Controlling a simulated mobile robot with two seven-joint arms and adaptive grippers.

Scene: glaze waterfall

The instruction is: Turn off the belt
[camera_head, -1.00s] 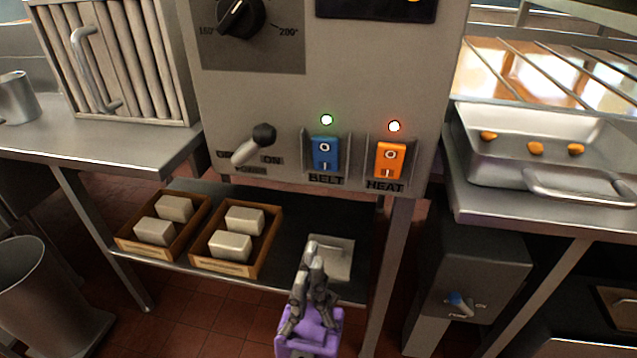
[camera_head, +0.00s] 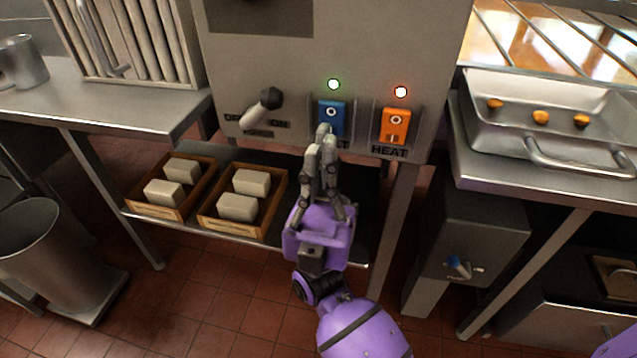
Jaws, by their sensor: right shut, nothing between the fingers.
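The blue belt switch (camera_head: 332,113) is on the front of the grey machine panel, with a lit green lamp (camera_head: 333,84) above it. My right gripper (camera_head: 325,133) is shut and empty, its fingertips pointing up at the lower part of the blue switch. The fingers cover part of the switch and most of the BELT label. Whether the tips touch the switch I cannot tell. My left gripper is not in view.
An orange HEAT switch (camera_head: 395,125) with a lit red lamp (camera_head: 401,92) sits close on the right. A lever (camera_head: 262,106) sticks out on the left. Wooden boxes (camera_head: 206,219) holding pale blocks stand on the shelf below. A metal tray (camera_head: 487,133) is at right.

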